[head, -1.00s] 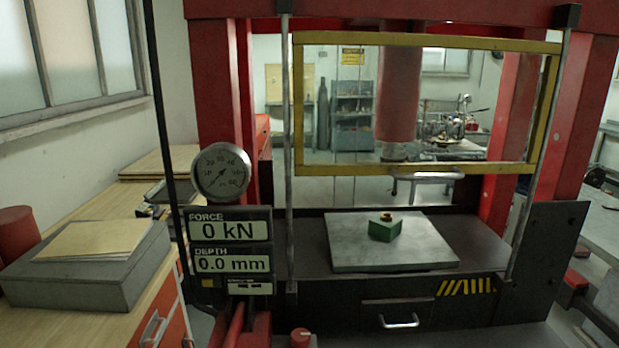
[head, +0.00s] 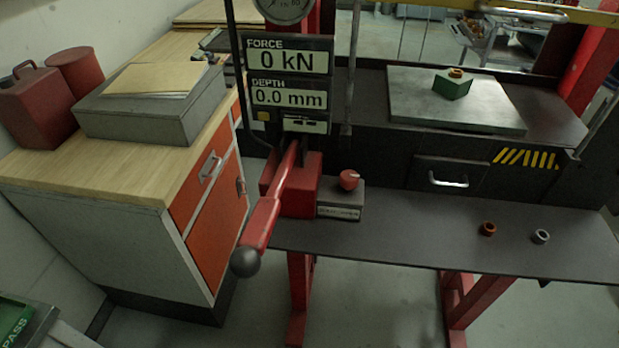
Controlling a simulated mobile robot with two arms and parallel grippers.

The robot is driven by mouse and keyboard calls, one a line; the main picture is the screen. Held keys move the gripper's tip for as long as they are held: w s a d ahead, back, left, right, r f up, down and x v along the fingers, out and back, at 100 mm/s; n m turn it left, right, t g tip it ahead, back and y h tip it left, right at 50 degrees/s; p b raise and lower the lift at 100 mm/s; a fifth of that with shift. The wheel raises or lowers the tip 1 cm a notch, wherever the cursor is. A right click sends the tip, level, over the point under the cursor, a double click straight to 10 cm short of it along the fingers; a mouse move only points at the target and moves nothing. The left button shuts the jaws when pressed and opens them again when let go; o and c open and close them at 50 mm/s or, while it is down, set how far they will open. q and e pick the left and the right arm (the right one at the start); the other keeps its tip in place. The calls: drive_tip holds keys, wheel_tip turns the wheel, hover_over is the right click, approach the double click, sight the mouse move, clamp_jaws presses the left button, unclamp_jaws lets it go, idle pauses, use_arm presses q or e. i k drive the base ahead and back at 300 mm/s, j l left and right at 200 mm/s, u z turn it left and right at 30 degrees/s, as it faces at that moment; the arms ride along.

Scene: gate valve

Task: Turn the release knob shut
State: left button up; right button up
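A small red knob (head: 349,180) with a pale mark on top sits on a dark grey block (head: 341,204) with a label plate on its front. The block stands on the dark shelf of the press, just right of a red pump body (head: 297,186). A long red pump lever (head: 268,210) with a black ball end slopes down toward me, left of the knob. I cannot tell from the mark whether the knob is open or shut. Neither of my grippers shows in the head view.
The display (head: 288,82) reads 0 kN and 0.0 mm. A green block with a brass ring (head: 453,83) sits on a steel plate (head: 420,112). A copper ring (head: 488,229) and a silver ring (head: 541,237) lie on the shelf (head: 420,228). A wooden-topped cabinet (head: 110,180) stands left.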

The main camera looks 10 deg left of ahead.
sight(349, 179)
drive_tip(key=k+z, duration=1.05)
drive_tip(key=i+l, duration=0.05)
drive_tip(key=i, duration=0.05)
